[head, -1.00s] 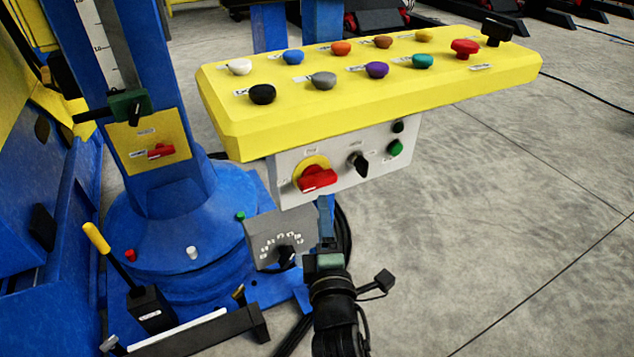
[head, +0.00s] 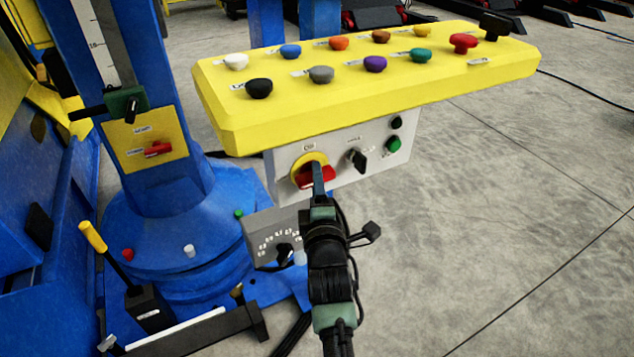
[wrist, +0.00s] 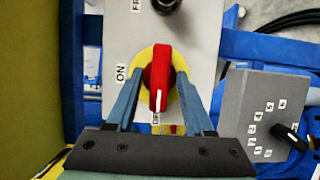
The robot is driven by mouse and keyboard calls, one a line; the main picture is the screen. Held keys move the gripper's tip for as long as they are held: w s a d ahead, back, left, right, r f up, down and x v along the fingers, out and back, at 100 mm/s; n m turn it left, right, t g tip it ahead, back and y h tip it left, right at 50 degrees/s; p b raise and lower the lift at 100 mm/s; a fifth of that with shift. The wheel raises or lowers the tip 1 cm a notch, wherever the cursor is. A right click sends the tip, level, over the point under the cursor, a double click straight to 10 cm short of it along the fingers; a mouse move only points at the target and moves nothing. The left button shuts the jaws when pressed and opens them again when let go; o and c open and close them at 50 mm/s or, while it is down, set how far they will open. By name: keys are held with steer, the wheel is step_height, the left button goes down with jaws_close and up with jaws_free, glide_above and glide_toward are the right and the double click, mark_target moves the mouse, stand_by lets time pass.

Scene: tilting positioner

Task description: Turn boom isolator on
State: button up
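A red rotary handle (head: 318,178) on a round yellow plate (head: 301,166) sits on the grey box under the yellow panel. In the wrist view the red handle (wrist: 158,85) has its white mark at the lower end, toward a partly hidden label that looks like OFF. The ON label (wrist: 120,73) is to the left. My gripper (head: 317,168) is at the handle. In the wrist view my gripper (wrist: 159,82) is open, one finger on each side of the handle, with small gaps seen. Another red handle (head: 158,148) is on the blue column's yellow plate. I cannot read which is the boom isolator.
The yellow panel (head: 370,100) with several coloured buttons overhangs the box. A black selector (head: 356,158) and a green button (head: 393,144) are right of the handle. A grey dial box (head: 270,237) is below left.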

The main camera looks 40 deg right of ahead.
jaws_close()
steer(key=shift+r+m+p, duration=0.15)
steer(key=shift+m+p, duration=0.15)
steer(key=shift+p, duration=0.15)
steer(key=shift+d+r+m+g+y+p, duration=0.2)
steer(key=shift+m+y+p, duration=0.45)
steer(key=shift+m+y, duration=1.05)
steer(key=shift+f+m+g+y+p, duration=0.15)
steer(key=shift+m+g+y+p, duration=0.4)
steer(key=shift+m, duration=2)
steer(key=shift+d+r+m+g+y+p, duration=0.1)
steer(key=shift+m+y+p, duration=0.65)
steer(key=shift+m+y, duration=1.05)
steer(key=shift+m+h, duration=0.25)
steer(key=shift+m, duration=0.2)
steer(key=shift+o, duration=0.8)
jaws_free()
